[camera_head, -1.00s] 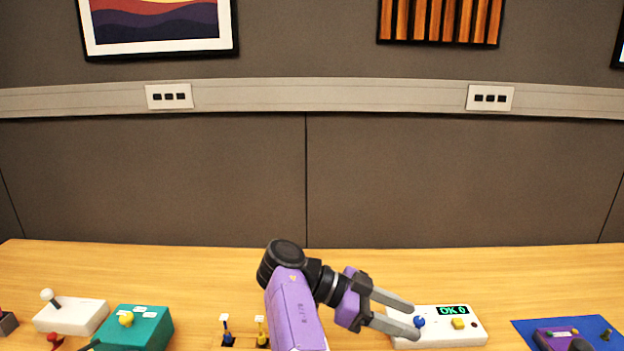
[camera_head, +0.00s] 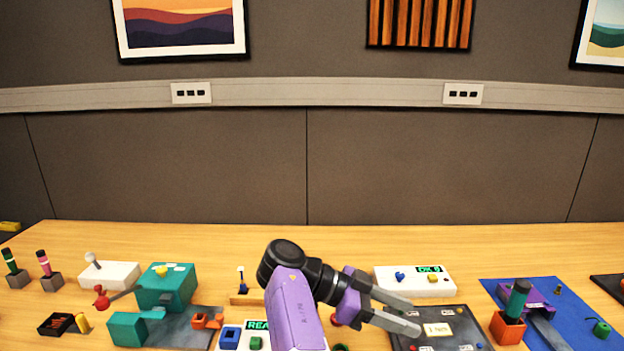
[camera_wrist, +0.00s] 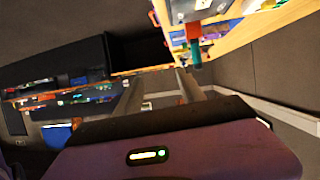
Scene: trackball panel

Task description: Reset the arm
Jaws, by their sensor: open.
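My arm rises at the bottom middle of the head view. My gripper (camera_head: 417,315) points right, with its two grey fingers spread and nothing between them. In the picture it lies in front of the white panel (camera_head: 384,284) with a blue ball (camera_head: 399,276), a yellow button (camera_head: 433,278) and a lit green display. A dark grey board (camera_head: 462,325) shows below and behind the fingers. In the wrist view the fingers (camera_wrist: 165,95) stretch away from the purple gripper body, with open space between them.
The wooden table (camera_head: 340,238) holds many devices. A teal box (camera_head: 165,290) and a white joystick box (camera_head: 115,275) stand left. A blue mat (camera_head: 565,300) lies right, near an orange block (camera_head: 507,328) with a dark green handle. The table's back strip is clear.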

